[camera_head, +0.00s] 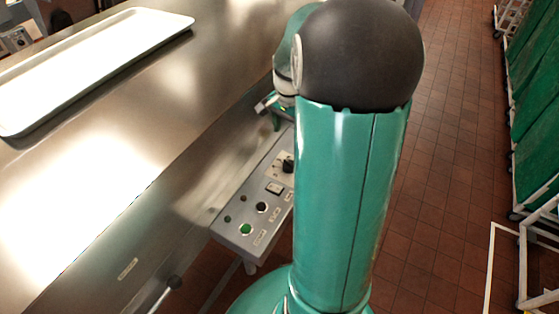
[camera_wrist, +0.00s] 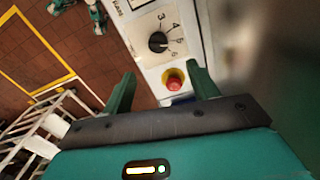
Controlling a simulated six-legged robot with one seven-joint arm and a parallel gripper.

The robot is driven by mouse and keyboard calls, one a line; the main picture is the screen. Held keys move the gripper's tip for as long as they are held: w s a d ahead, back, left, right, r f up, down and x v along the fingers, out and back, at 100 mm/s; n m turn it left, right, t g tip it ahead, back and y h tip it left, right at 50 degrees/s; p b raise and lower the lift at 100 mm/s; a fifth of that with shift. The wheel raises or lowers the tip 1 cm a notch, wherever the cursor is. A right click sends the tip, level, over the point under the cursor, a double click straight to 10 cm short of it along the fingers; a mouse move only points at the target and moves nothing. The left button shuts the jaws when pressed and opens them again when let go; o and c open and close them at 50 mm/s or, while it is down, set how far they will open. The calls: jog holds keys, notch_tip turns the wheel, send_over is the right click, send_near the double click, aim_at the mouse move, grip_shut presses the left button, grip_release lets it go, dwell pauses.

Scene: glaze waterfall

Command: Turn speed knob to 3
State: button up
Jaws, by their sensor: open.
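The speed knob (camera_wrist: 157,42) is black and round on a pale dial plate with printed numbers; 3, 4, 5 and 6 are readable beside it. I cannot tell exactly which number its pointer marks. The knob also shows in the head view (camera_head: 287,165) on the grey control panel (camera_head: 230,228), partly beside my arm. My gripper (camera_wrist: 160,78) is open and empty, its two green fingers spread apart. In the wrist view the knob is beyond the fingertips, apart from them. My gripper is mostly hidden behind my arm in the head view.
A red push button (camera_wrist: 174,80) on a yellow base shows between my fingers. The panel also has a green button (camera_head: 246,229) and a black button (camera_head: 262,207). A steel machine top (camera_head: 130,150) with a white tray (camera_head: 100,65) is at left. Tiled floor lies right.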

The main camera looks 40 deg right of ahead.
aim_at(289, 162)
jog(key=f, duration=1.3)
jog(key=shift+s+d+f, duration=0.2)
jog(key=shift+d+f, duration=0.1)
jog(key=shift+c, duration=0.2)
jog(key=c, duration=0.9)
